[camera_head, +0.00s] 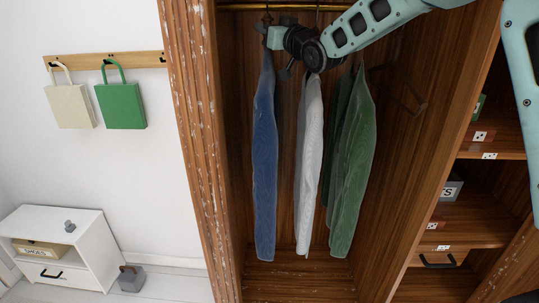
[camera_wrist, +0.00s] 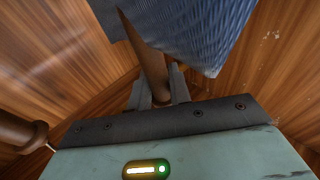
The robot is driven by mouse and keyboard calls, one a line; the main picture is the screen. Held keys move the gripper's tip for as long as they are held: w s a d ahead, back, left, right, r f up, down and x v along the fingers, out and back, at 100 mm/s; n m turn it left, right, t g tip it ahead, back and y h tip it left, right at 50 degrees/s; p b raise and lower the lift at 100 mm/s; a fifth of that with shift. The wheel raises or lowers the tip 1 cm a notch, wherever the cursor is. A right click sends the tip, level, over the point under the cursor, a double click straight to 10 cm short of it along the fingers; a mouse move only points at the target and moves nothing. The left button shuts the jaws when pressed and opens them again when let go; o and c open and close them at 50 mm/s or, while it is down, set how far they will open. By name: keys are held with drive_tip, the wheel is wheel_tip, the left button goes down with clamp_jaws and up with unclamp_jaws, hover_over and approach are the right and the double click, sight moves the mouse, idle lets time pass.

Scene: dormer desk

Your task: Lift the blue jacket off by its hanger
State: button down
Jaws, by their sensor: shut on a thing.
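The blue jacket (camera_head: 264,160) hangs at the left of the open wardrobe, below the brass rail (camera_head: 285,6). My gripper (camera_head: 265,34) is at the top of it, just under the rail. In the wrist view the fingers of my gripper (camera_wrist: 160,88) are shut on the brown hanger (camera_wrist: 146,55), with the blue jacket's ribbed cloth (camera_wrist: 195,35) beside it. The hook's contact with the rail is too small to tell.
A white jacket (camera_head: 309,150) and green jackets (camera_head: 355,165) hang close to the right, with a bare hanger (camera_head: 408,95) beyond them. Wardrobe floor below is clear.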

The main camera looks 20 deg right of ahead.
drive_tip(key=shift+s+a+r+b, duration=0.1)
drive_tip(key=shift+s+a+b, duration=0.1)
drive_tip(key=shift+s+b, duration=0.35)
drive_tip(key=shift+s+a+b, duration=0.2)
drive_tip(key=shift+s+b, duration=0.2)
drive_tip(key=shift+s, duration=0.2)
